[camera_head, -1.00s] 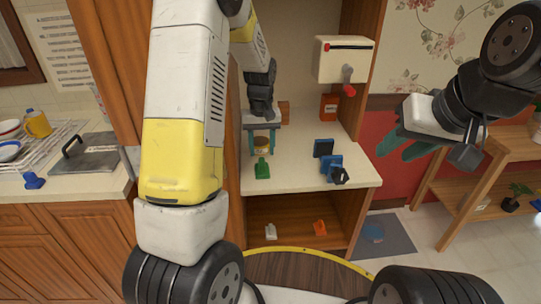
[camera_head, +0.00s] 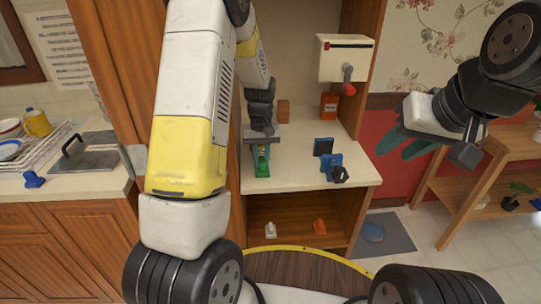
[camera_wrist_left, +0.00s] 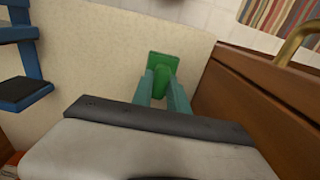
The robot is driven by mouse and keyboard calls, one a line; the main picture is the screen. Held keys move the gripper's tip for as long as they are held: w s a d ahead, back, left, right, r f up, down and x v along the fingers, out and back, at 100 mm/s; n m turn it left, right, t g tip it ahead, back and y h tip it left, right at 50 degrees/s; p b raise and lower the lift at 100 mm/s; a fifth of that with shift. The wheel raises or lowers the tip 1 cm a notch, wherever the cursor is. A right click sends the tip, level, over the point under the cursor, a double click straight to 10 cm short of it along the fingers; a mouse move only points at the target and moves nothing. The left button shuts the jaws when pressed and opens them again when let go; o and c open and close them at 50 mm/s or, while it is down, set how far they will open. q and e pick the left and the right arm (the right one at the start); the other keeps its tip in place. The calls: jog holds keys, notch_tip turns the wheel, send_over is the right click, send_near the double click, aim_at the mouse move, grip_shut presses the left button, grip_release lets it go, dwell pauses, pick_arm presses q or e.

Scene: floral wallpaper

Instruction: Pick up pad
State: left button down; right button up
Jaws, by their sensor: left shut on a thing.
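A small green piece with a flat base and a raised handle, which looks like the pad (camera_head: 262,171), stands near the front left of the wooden cabinet's cream counter. My left gripper (camera_head: 261,160) reaches down over it, its teal fingers shut on the handle. In the left wrist view the green pad (camera_wrist_left: 163,61) shows its base beyond the fingertips (camera_wrist_left: 164,88), apparently still on the counter. The fingers and palm hide part of the handle. My right gripper (camera_head: 405,146) is at the right, open and empty, in front of the red wall.
Blue pieces (camera_head: 331,163) and a black piece (camera_head: 340,175) stand to the right on the counter. A wooden block (camera_head: 283,110) and a red box (camera_head: 329,106) are behind. The cabinet wall is close at the left. Counter between the pad and blue pieces is clear.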

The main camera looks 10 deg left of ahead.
aim_at(262, 159)
pick_arm(q)
jog(key=shift+r, duration=0.1)
jog(key=shift+r, duration=0.55)
notch_tip(262, 159, up, 2)
jog(key=shift+r, duration=0.15)
jog(key=s+d, duration=0.2)
jog(key=s, duration=0.5)
jog(key=s+d+r, duration=0.1)
jog(key=s+d, duration=0.2)
jog(key=s, duration=0.5)
jog(key=shift+d+r, duration=0.25)
jog(key=c, duration=2)
grip_release()
grip_shut()
jog(key=shift+a, duration=0.1)
